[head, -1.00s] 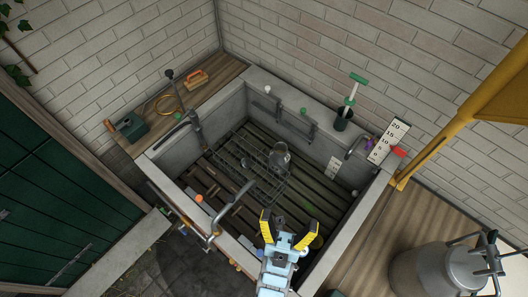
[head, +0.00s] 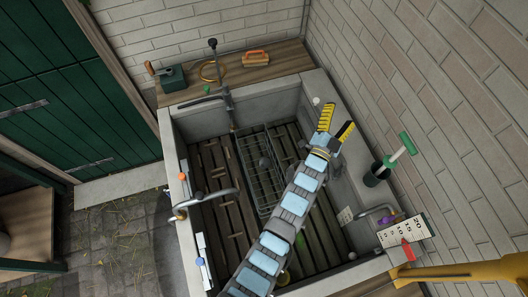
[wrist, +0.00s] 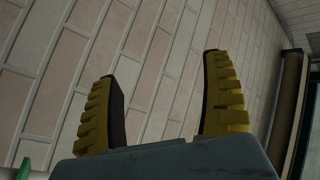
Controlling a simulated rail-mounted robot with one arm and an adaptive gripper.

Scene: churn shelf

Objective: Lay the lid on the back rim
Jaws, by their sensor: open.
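My gripper (head: 335,122) is open over the stone basin's back rim (head: 335,100), beside the brick wall. In the wrist view its fingers (wrist: 162,105) are spread, with nothing between them and bricks behind. A small grey rounded piece (head: 265,163) shows in the wire rack (head: 252,150) inside the basin, beside my arm; I cannot tell whether it is the lid. My arm crosses the basin and hides part of the rack and of the back wall. No lid is clearly visible on the part of the rim in view.
A white knob (head: 316,101) is on the rim by my gripper. A dark cup with a green-handled tool (head: 400,150) stands further along. A tap (head: 375,210), a white number scale (head: 405,231) and a yellow beam (head: 470,273) are at the lower right. The plank shelf (head: 285,62) holds a brush (head: 255,58).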

